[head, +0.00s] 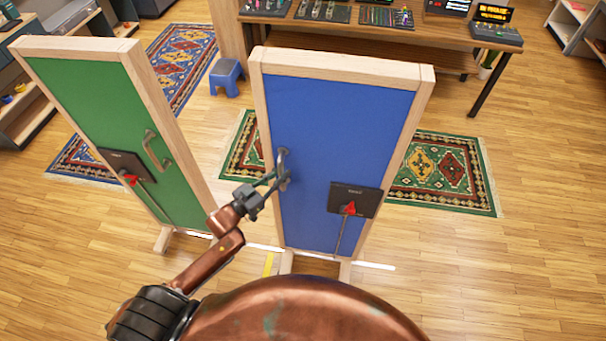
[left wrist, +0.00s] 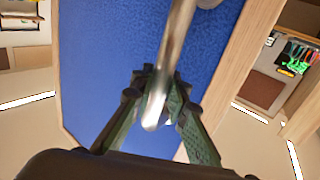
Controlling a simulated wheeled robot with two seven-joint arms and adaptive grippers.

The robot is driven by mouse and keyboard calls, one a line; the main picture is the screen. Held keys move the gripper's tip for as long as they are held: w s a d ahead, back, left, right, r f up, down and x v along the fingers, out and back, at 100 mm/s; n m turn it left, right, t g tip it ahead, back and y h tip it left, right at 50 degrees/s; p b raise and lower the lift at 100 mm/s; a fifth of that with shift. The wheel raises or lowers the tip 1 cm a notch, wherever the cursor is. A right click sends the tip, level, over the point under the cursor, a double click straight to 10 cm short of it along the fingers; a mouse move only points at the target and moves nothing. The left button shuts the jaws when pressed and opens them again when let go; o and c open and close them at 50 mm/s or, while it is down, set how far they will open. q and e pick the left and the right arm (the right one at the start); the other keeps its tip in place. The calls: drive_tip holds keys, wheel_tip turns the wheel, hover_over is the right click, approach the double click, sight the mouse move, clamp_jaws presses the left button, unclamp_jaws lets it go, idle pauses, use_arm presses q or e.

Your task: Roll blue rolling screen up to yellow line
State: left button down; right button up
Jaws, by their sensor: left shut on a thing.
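The blue rolling screen (head: 335,130) stands upright in a light wooden frame in front of me. My left gripper (head: 276,178) is shut on the handle. The left wrist view shows the handle (left wrist: 174,60) between the fingers against the blue panel (left wrist: 105,60). A short piece of the yellow line (head: 268,264) shows on the floor near the screen's left foot. My right gripper is not in view.
A green screen (head: 110,110) in a wooden frame stands close on the left. White lines (head: 375,266) mark the floor by the blue screen's feet. Behind are a patterned rug (head: 440,172), a blue stool (head: 227,75) and a desk (head: 345,32) with equipment.

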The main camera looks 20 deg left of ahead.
use_arm(q)
drive_tip(key=s+a, duration=0.1)
drive_tip(key=a, duration=0.5)
drive_tip(key=shift+a+r, duration=0.15)
drive_tip(key=shift+a, duration=0.2)
drive_tip(key=shift+s+a, duration=0.1)
drive_tip(key=c, duration=1.9)
unclamp_jaws()
drive_tip(key=shift+s+a, duration=0.1)
drive_tip(key=v, duration=1.2)
